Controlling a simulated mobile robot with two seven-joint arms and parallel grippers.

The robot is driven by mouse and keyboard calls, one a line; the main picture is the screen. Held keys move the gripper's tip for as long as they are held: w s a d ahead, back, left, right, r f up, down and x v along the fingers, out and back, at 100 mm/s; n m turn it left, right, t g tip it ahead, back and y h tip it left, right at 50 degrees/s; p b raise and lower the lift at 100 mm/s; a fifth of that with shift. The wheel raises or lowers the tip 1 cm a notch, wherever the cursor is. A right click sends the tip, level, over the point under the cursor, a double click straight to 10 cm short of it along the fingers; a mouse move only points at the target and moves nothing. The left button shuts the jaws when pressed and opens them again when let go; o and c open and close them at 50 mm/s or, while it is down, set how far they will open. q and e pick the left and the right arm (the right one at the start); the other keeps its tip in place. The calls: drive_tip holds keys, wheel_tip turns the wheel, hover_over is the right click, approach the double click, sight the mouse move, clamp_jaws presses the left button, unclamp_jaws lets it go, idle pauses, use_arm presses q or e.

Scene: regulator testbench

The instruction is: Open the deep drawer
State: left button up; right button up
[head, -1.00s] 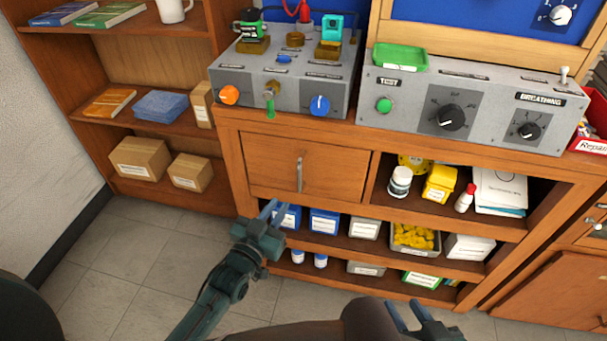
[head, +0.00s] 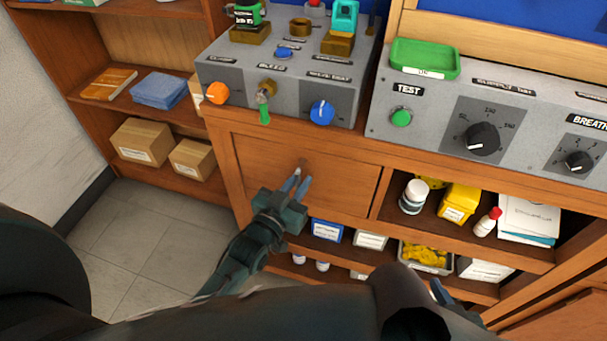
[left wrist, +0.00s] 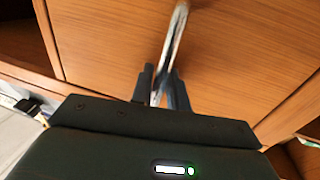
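The deep drawer (head: 345,180) has a plain wooden front and is shut, flush in the cabinet below the grey control box. Its upright metal handle (left wrist: 176,40) shows in the left wrist view; in the head view my gripper hides most of it. My left gripper (head: 297,182) is at the handle with its fingertips pointing to the drawer front. In the left wrist view its fingers (left wrist: 162,88) stand apart, one on each side of the handle's lower part; contact is unclear. My right gripper (head: 440,292) is mostly hidden behind my arm at the lower right.
Open shelves right of and below the drawer hold bottles, a yellow container (head: 458,203) and boxes. The grey control box (head: 285,80) with knobs stands above. Cardboard boxes (head: 143,141) sit on the left shelf. The tiled floor (head: 150,235) at left is clear.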

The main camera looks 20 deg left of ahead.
use_arm(q)
drive_tip(key=shift+s, duration=0.1)
drive_tip(key=shift+c, duration=0.4)
use_arm(e)
drive_tip(key=shift+s, duration=0.25)
use_arm(q)
clamp_jaws()
use_arm(e)
drive_tip(key=shift+a, duration=0.15)
use_arm(q)
drive_tip(key=shift+s+a, duration=0.1)
drive_tip(key=shift+s, duration=0.05)
use_arm(e)
drive_tip(key=shift+s, duration=0.1)
